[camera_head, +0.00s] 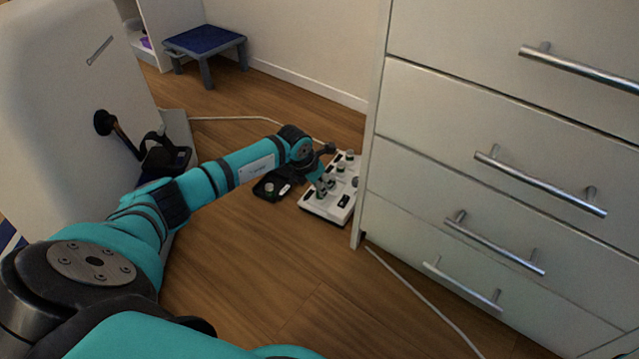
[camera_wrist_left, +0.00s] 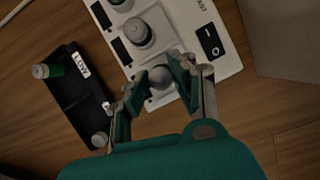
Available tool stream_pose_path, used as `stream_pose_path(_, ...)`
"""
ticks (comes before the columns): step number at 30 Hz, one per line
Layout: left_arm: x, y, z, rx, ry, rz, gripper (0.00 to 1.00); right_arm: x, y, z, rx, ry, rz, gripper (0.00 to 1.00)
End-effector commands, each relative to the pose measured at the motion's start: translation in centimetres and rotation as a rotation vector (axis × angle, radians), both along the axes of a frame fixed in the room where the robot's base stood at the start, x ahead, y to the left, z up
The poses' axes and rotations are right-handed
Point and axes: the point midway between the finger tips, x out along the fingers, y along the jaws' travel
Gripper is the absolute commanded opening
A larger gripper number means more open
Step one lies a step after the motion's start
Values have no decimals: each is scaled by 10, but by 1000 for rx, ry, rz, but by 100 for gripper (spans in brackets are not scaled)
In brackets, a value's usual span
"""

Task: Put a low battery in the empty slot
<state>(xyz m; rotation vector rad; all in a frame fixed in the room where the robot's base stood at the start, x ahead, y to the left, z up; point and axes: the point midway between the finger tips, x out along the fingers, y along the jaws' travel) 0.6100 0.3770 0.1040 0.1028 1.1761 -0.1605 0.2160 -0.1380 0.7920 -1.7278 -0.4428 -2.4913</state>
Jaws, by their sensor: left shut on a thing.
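The white charger (camera_head: 322,208) lies on the floor beside the drawers, with batteries standing in some slots. In the left wrist view the charger (camera_wrist_left: 232,66) has a black switch, dark rectangles and two upright batteries, one grey-topped (camera_wrist_left: 137,33). My left gripper (camera_head: 325,184) is over the near part of the charger, pointing down. In the wrist view its fingers (camera_wrist_left: 160,75) are shut on a round grey-topped battery (camera_wrist_left: 161,78) over the charger's edge area. I cannot tell whether this battery sits in a slot. My right gripper is not in view.
A black tray labelled LOW (camera_wrist_left: 75,98) lies left of the charger, with a green battery (camera_wrist_left: 46,71) and another battery (camera_wrist_left: 99,140) at its ends. White drawers (camera_head: 480,190) stand close on the right. A blue stool (camera_head: 205,41) is behind. The front floor is mostly clear.

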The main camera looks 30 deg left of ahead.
Motion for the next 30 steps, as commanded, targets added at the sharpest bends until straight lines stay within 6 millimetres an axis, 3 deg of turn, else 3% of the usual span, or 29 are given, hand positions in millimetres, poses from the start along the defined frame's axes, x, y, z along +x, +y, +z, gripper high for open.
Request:
stream_pose_path(24, 0, 0, -10, 0, -1, 0, 0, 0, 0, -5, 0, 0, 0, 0)
stream_pose_path(25, 0, 0, -10, 0, -1, 0, 26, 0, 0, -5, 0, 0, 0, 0)
stream_pose_path(30, 0, 0, -10, 0, -1, 0, 48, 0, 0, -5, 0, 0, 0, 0)
